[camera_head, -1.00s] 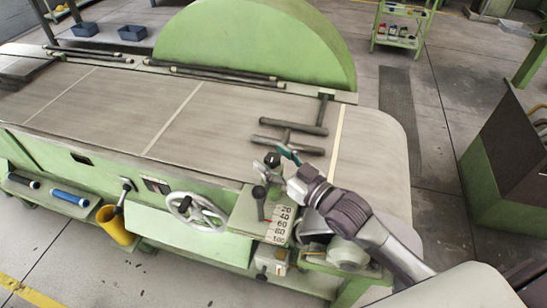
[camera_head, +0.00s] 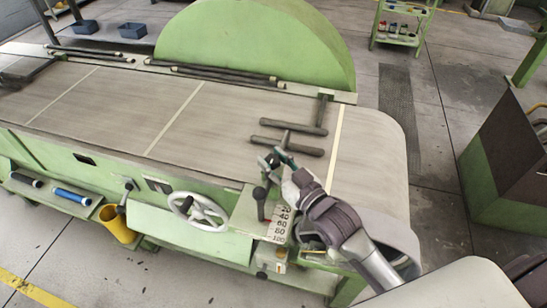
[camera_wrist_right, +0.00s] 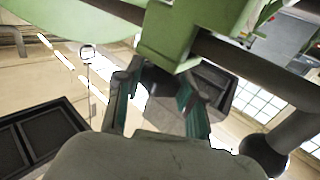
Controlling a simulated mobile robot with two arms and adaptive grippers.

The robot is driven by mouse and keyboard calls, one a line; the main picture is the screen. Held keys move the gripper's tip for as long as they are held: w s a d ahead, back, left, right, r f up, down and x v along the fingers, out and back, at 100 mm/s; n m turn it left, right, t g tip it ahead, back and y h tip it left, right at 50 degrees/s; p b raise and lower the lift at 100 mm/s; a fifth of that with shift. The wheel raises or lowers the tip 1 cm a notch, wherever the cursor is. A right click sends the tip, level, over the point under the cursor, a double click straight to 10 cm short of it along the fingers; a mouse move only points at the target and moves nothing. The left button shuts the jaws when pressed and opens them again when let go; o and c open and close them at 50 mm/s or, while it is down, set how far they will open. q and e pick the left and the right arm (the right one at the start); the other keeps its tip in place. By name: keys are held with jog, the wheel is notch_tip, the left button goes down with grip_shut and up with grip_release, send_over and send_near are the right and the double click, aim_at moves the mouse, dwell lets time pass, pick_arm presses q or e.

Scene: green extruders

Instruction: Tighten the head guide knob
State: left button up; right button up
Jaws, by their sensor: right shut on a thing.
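The dark head guide knob (camera_head: 268,163) is at the front edge of the green machine, beside the white scale plate (camera_head: 280,221). My right gripper (camera_head: 281,158) reaches it from the lower right and partly hides it. In the wrist view, the teal-padded fingers of the right gripper (camera_wrist_right: 156,100) stand on either side of the dark knob (camera_wrist_right: 156,79), just under a green bracket (camera_wrist_right: 180,35). The gripper is shut on the knob. The knob's exact shape and its turn angle are hard to see. My left gripper is not in view.
A dark lever with a ball end (camera_head: 259,193) stands close to the gripper; a dark ball (camera_wrist_right: 266,153) shows at the wrist view's lower right. A handwheel (camera_head: 197,212) is on the machine front. Dark T-shaped bars (camera_head: 290,127) lie on the bed behind the gripper.

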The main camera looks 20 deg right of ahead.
jog(key=o, duration=1.2)
jog(key=shift+c, duration=0.2)
jog(key=shift+s, duration=0.15)
jog(key=shift+s+d, duration=0.2)
jog(key=shift+s, duration=0.15)
jog(key=v, duration=1.1)
